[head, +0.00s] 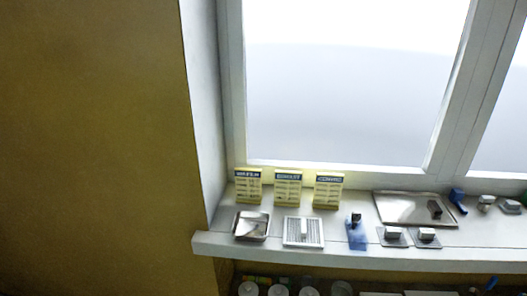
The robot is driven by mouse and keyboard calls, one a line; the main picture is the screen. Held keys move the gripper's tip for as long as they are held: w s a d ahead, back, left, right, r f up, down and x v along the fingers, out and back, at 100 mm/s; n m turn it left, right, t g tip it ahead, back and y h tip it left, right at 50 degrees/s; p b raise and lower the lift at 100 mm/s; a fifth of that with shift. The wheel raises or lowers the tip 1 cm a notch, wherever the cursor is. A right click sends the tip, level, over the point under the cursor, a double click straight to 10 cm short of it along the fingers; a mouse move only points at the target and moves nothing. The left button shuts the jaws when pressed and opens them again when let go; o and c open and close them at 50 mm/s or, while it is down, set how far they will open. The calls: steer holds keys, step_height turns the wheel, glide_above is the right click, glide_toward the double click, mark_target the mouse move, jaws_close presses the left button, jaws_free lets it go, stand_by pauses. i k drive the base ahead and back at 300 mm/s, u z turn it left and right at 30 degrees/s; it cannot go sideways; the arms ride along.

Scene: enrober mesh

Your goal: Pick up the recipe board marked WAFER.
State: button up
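Three small yellow recipe boards with dark header strips stand upright in a row on the white window sill, near the glass. They are the left board (248,187), the middle board (288,189) and the right board (328,191). The header lettering is blurred. The left one looks most like WAFER, but I cannot read it for certain. Clear gaps separate the boards. My gripper is not in view.
In front of the boards lie a small metal tray (267,228), a white grated tray (288,243) and a blue item with a dark top (356,238). A large metal tray (400,222) lies right. The sill (215,244) meets a wall at left. Jars (280,290) stand below.

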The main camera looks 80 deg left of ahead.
mark_target(248, 182)
steer(key=u, duration=2.5)
